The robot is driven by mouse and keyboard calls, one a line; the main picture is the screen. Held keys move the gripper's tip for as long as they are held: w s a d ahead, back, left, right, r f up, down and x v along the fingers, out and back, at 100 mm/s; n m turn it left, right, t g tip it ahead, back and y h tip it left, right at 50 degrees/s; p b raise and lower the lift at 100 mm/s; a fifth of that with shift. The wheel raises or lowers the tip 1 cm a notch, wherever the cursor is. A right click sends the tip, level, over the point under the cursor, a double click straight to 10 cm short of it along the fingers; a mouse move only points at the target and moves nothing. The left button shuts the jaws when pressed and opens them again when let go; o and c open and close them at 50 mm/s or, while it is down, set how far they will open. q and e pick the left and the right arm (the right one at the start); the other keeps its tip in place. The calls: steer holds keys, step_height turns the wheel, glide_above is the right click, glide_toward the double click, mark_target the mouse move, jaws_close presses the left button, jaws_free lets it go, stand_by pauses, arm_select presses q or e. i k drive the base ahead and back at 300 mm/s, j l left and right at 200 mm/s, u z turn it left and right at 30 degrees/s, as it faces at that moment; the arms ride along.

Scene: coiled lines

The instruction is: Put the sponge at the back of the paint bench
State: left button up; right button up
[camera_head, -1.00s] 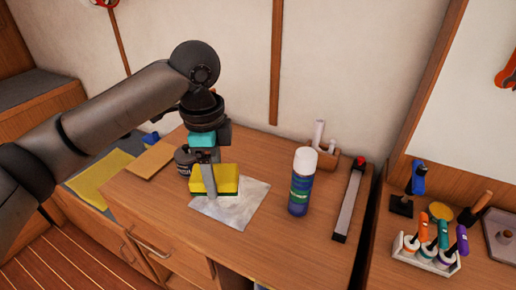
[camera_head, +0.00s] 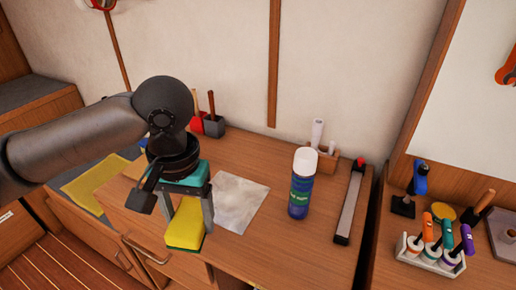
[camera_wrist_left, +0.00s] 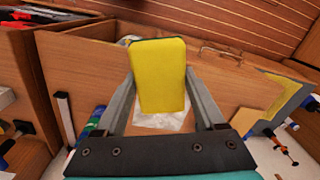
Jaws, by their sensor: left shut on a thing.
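The yellow sponge (camera_head: 185,226), with a green side, is between the fingers of my left gripper (camera_head: 188,212), which is shut on it. It appears raised near the front edge of the wooden paint bench (camera_head: 265,243), left of a pale sheet (camera_head: 238,203). In the left wrist view the sponge (camera_wrist_left: 158,75) stands between both fingers of the left gripper (camera_wrist_left: 160,85), with the sheet (camera_wrist_left: 160,121) partly hidden behind it. My right gripper is not in view.
A blue spray can with a white cap (camera_head: 302,183) stands right of the sheet. Red and grey holders with handles (camera_head: 205,123), a wooden holder with white rolls (camera_head: 322,152) and a long grey bar (camera_head: 349,205) line the back and right. Open bench lies behind the sheet.

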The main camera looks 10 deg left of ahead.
mark_target(272, 157)
steer(key=j, duration=0.6)
steer(key=i+j+z, duration=0.15)
steer(key=j, duration=0.45)
steer(key=z, duration=1.5)
steer(key=i, duration=0.5)
